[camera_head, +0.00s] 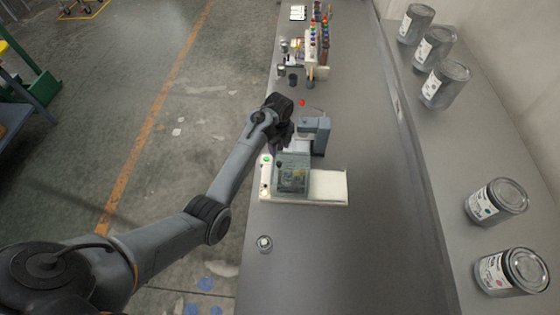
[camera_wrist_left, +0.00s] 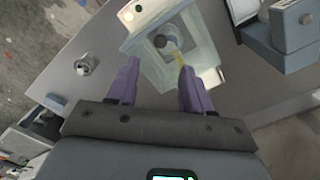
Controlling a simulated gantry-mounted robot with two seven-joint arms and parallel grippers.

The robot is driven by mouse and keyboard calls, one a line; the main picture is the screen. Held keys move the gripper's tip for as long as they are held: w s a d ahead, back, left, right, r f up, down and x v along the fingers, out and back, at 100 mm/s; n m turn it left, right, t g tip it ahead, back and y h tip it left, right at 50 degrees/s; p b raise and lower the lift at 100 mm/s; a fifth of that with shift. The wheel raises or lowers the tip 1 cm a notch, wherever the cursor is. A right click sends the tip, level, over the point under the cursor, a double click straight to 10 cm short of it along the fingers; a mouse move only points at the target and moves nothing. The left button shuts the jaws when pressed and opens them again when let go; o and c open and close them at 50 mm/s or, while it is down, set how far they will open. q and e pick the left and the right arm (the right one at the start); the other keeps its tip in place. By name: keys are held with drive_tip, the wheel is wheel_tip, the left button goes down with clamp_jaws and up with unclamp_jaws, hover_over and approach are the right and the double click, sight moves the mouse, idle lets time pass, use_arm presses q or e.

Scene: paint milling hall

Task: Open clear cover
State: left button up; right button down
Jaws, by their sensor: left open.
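The clear cover (camera_head: 292,174) is a greenish see-through box on a machine with a white base (camera_head: 328,188) on the bench. It appears to be down over the dark parts inside. In the left wrist view the cover (camera_wrist_left: 200,60) is just ahead of the fingers, with a dark round part visible at its middle. My left gripper (camera_head: 283,138) is above and behind the cover in the head view. In the left wrist view its two purple fingers (camera_wrist_left: 157,92) are apart with nothing between them; whether a fingertip touches the cover I cannot tell. My right gripper is not in view.
A blue-grey device (camera_head: 315,132) stands close behind the machine. A small metal jar (camera_head: 265,243) is near the bench's left edge. Several coloured bottles (camera_head: 313,40) stand farther back, and paint cans (camera_head: 497,201) line the right ledge.

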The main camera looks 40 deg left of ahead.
sight(279, 163)
use_arm(q)
wheel_tip(279, 163, down, 10)
drive_tip(key=shift+f, duration=0.15)
idle(0.4)
clamp_jaws()
idle(0.4)
